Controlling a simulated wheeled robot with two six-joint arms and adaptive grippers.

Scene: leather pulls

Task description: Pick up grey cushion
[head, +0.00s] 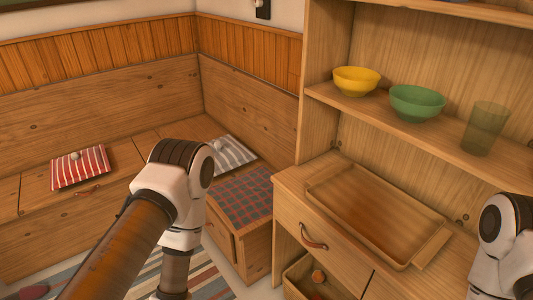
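The grey cushion (235,152), with grey and white stripes, lies on the wooden corner bench, just behind my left arm's elbow in the picture. The arm hides part of its left side. A small pale round knob or button shows on its top. My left arm comes in from the lower left, bends near the bench and runs down out of the bottom edge, so its gripper is out of view. Only a part of my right arm shows at the right edge, and its gripper is also out of view. Nothing visible touches the cushion for certain.
A red and white striped cushion (80,167) lies on the bench at left. A dark checked mat (243,196) covers the near bench end. A cabinet at right holds a wooden tray (397,251), yellow bowl (357,80), green bowl (417,102) and glass (484,130). A lower drawer stands open.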

